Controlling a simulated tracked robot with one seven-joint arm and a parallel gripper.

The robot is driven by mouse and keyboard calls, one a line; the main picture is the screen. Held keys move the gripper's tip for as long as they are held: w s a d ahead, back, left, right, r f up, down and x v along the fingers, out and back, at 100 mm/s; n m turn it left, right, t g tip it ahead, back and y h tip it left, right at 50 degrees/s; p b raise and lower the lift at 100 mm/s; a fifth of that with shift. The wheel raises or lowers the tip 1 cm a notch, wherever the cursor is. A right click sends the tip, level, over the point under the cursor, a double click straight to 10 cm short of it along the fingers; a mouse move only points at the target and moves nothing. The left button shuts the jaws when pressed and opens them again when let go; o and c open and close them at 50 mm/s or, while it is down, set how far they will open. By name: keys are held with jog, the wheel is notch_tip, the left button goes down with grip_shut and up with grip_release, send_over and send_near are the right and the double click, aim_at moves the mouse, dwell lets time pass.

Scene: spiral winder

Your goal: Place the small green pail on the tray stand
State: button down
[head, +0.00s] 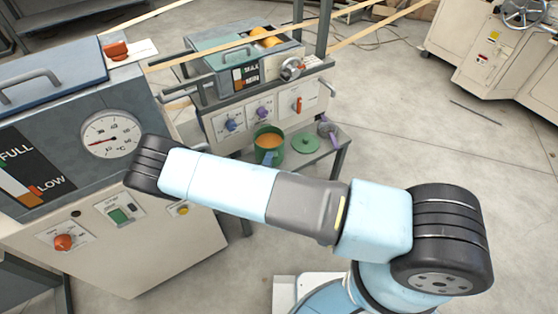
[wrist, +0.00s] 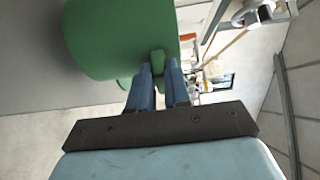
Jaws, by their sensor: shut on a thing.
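The small green pail (head: 262,153) holds something orange and looks upright in the head view. It shows large in the wrist view (wrist: 115,40). My gripper (wrist: 160,72) is shut on a small green tab or handle on the pail's side. Its blue fingertips (head: 268,158) show against the pail's front in the head view. The tray stand (head: 335,149) is a small grey table right of the pail. The pail is beside or over its left end; I cannot tell whether they touch. My forearm hides the front of the stand.
A green lid (head: 304,144) and a purple-handled ladle (head: 328,130) lie on the stand. A machine panel with blue, purple and orange knobs (head: 263,113) stands close behind. A larger machine with a dial (head: 112,134) is at left. Floor at right is open.

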jog(key=shift+w+a+f, duration=0.25)
jog(key=shift+w+f, duration=0.2)
jog(key=shift+f, duration=1.5)
jog(key=c, duration=1.1)
grip_release()
jog(key=shift+s, duration=0.1)
jog(key=shift+f, duration=0.1)
